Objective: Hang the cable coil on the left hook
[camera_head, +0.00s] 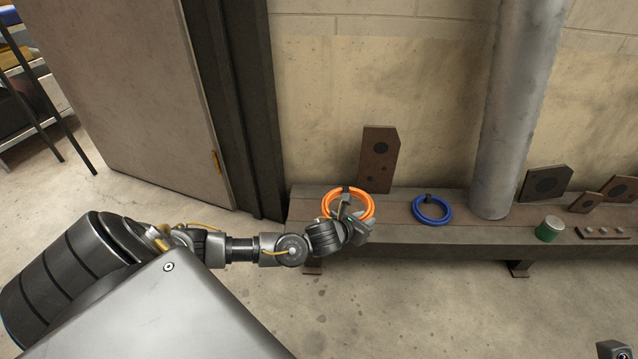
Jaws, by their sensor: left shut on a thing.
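An orange cable coil (371,204) is at the left part of a low bench against the wall. My left gripper (347,207) is shut on the coil, and its jaws cover part of the ring on the near side. I cannot tell whether the coil rests on the bench or is held just above it. A blue cable coil (432,210) lies on the bench to the right, apart from the gripper. I cannot make out a hook in this view.
The long bench (395,232) carries a brown plate (378,160) leaning on the wall, a green can (549,228) and dark plates (545,183) at right. A door (135,90) is at left. The floor in front is clear.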

